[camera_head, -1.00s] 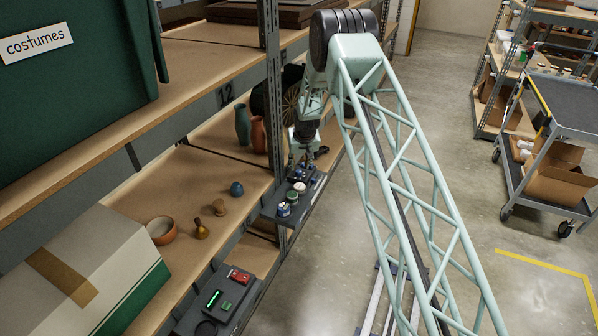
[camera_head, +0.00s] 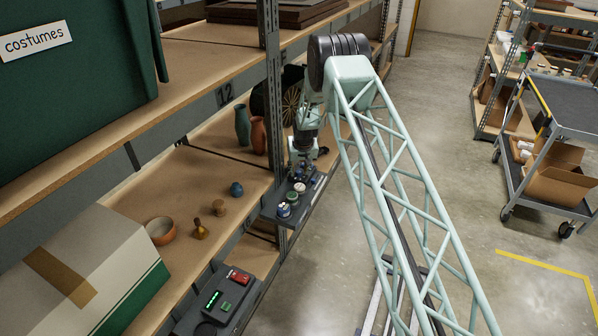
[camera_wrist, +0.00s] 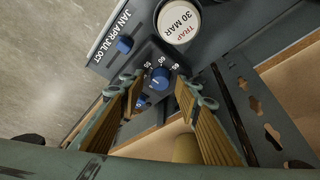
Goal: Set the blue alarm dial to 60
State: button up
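My gripper (camera_wrist: 158,90) is open, one ribbed finger left of the dial and one right. The dial appears in the gap between the fingertips; I cannot tell whether they touch it. In the head view my gripper (camera_head: 301,160) is over the far part of the shelf-edge panel (camera_head: 273,211), and the dial cannot be made out.
Another blue knob (camera_wrist: 125,45) sits by month labels, and a smaller blue knob (camera_wrist: 143,101) is close to the left finger. A shelf upright (camera_head: 272,90) stands close to the arm.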

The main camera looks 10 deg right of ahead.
jog(key=shift+c, duration=0.5)
jog(key=c, duration=0.7)
jog(key=shift+a+f+m+h+b, duration=0.15)
jog(key=shift+m+h+b, duration=0.45)
jog(key=shift+m+b, duration=1.2)
jog(key=m+b, duration=0.1)
jog(key=b, duration=0.3)
jog(key=shift+h+b, duration=0.3)
jog(key=shift+b, duration=0.1)
jog(key=shift+m+g+h+b, duration=0.35)
jog(key=shift+m+b, duration=0.55)
jog(key=shift+b, duration=0.4)
jog(key=o, duration=0.8)
jog(key=shift+r, duration=0.35)
